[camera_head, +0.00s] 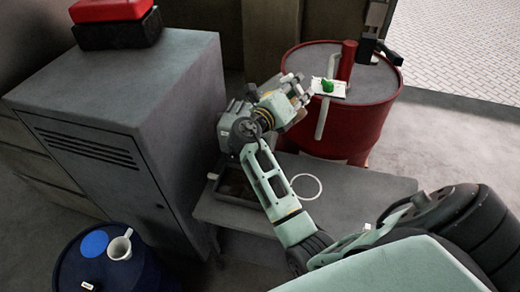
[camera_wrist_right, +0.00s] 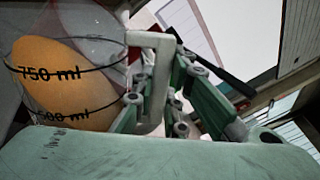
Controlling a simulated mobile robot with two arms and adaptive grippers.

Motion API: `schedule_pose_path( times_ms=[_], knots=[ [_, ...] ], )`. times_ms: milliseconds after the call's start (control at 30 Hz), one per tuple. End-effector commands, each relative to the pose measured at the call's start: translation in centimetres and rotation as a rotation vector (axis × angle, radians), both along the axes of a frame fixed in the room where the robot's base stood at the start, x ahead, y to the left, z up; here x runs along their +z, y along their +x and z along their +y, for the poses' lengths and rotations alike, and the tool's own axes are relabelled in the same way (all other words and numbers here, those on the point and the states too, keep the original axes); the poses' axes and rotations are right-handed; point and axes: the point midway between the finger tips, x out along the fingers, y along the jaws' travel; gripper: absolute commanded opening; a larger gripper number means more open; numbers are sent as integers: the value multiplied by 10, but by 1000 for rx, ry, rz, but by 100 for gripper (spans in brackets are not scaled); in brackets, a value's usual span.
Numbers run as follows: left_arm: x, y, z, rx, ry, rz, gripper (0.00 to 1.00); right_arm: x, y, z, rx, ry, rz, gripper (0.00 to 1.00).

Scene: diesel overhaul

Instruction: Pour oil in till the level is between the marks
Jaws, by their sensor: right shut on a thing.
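My right gripper (camera_head: 292,97) is beside the red drum, its fingers partly hidden by its own links. In the wrist view the right gripper (camera_wrist_right: 160,92) is shut on the pale handle of a clear measuring jug (camera_wrist_right: 75,18). The jug bears black 750 ml and 500 ml lines. Amber oil (camera_wrist_right: 62,68) fills its lower part, with a slanted edge that crosses the 750 ml line. The jug's outline is hard to make out in the head view. No pouring stream shows. The level marks of the receiving vessel cannot be made out. My left gripper is not in view.
A red drum (camera_head: 358,118) stands behind a grey table (camera_head: 350,200); a green item (camera_head: 327,85) sits on a white plate there. A tray (camera_head: 234,190) and a white ring (camera_head: 307,187) lie on the table. A grey cabinet (camera_head: 120,80) and blue drum (camera_head: 75,268) stand left.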

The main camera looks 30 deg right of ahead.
Motion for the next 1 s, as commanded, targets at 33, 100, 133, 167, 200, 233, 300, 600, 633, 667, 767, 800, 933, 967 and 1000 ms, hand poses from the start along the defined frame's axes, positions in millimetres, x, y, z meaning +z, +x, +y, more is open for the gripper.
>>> schedule_pose_path(
  times_ms=[33, 100, 133, 167, 200, 233, 300, 600, 633, 667, 767, 800, 933, 967, 1000],
  knots=[
    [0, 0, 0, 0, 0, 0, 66, 2, 0, 0, 0, -3, -3, 0],
    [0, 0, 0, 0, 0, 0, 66, 2, 0, 0, 0, -3, -3, 0],
    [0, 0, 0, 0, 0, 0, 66, 2, 0, 0, 0, -3, -4, 0],
    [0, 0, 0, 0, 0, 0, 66, 3, 0, 0, 0, -3, -4, 0],
    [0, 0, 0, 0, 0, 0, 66, 3, 0, 0, 0, -3, -4, 0],
    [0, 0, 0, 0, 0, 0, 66, 3, 0, 0, 0, -3, -4, 0],
    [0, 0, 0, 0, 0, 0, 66, 3, 0, 0, 0, -3, -5, 0],
    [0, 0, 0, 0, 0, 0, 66, 6, 7, 2, -1, -33, 85, 0],
    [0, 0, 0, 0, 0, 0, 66, 6, 7, 2, -1, -34, 90, 0],
    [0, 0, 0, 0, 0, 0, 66, 6, 7, 2, -1, -35, 92, 0],
    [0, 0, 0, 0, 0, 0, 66, 6, 7, 2, -1, -35, 91, 0],
    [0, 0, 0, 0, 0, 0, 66, 6, 7, 2, -1, -35, 91, 0],
    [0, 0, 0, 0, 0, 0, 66, 6, 7, 2, -1, -35, 91, 0],
    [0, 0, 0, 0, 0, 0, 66, 6, 7, 2, -1, -35, 91, 0],
    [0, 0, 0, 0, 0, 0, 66, 6, 7, 2, -1, -35, 91, 0]
  ],
)
